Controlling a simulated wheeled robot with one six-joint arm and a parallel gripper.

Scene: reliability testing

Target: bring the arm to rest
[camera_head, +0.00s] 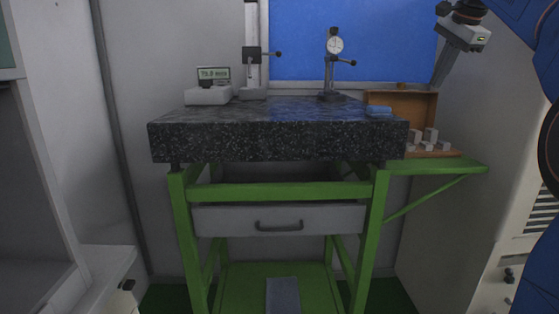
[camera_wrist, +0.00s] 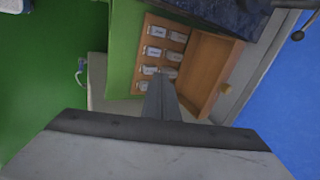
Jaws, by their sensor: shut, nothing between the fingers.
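My gripper (camera_head: 440,78) is at the upper right of the head view, raised above the right end of the stone slab and pointing down. Its fingers are shut with nothing between them. In the wrist view my gripper (camera_wrist: 162,104) shows as a narrow grey shape at the middle, in front of the open wooden box. My blue arm comes in along the right edge of the head view.
A dark granite slab (camera_head: 270,142) rests on a green frame (camera_head: 280,190) with a drawer (camera_head: 280,219). A dial gauge stand (camera_head: 329,75) and a digital readout (camera_head: 208,95) stand on it. An open wooden box (camera_head: 400,100) with several pale blocks sits on the green side shelf (camera_head: 460,168).

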